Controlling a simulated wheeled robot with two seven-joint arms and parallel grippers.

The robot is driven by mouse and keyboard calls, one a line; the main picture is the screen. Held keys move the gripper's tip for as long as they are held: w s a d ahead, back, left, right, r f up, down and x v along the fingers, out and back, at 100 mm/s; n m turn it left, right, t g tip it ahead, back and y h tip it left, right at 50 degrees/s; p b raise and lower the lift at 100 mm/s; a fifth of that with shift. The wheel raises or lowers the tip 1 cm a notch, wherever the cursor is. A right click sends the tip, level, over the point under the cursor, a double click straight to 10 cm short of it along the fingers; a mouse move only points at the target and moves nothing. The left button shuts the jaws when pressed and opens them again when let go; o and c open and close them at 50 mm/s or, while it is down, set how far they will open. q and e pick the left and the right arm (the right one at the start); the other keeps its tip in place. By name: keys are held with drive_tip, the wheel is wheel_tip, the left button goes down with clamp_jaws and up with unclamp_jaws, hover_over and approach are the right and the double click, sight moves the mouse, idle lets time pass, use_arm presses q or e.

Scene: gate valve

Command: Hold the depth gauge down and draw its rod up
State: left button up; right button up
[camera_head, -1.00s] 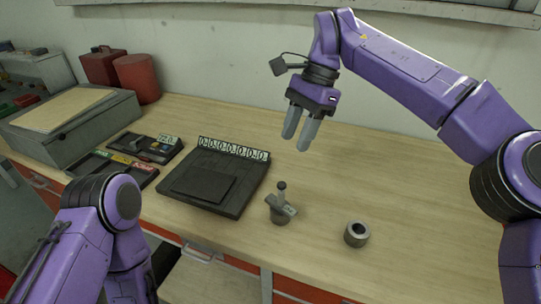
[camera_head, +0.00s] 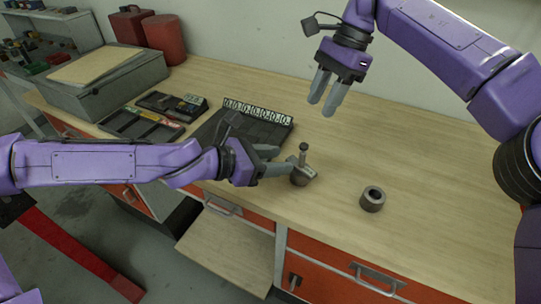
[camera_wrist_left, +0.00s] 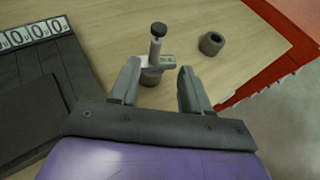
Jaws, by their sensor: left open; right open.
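The depth gauge (camera_head: 303,172) stands upright on the wooden bench, with a round base, a small plate at its side and a knobbed rod (camera_head: 303,150) rising from the top. My left gripper (camera_head: 286,161) is open just left of the gauge in the head view. In the left wrist view the gauge (camera_wrist_left: 158,60) is ahead of the open left fingertips (camera_wrist_left: 156,75), and part of its base shows between them. My right gripper (camera_head: 323,98) is open and empty, pointing down above the bench behind the gauge, clear of it.
A hollow grey ring (camera_head: 373,198) stands right of the gauge. A black board with number tags (camera_head: 262,115) lies to the left, partly hidden by my left arm. Trays (camera_head: 140,125) and a grey case (camera_head: 110,80) are farther left. The bench's right side is clear.

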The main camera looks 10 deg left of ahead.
sight(300, 157)
use_arm(q)
drive_tip(key=x, duration=0.9)
drive_tip(key=shift+w, duration=0.55)
drive_tip(key=shift+w+d+f, duration=0.15)
drive_tip(key=shift+d, duration=0.25)
use_arm(e)
drive_tip(key=shift+s+d, duration=0.15)
drive_tip(key=shift+d, duration=0.1)
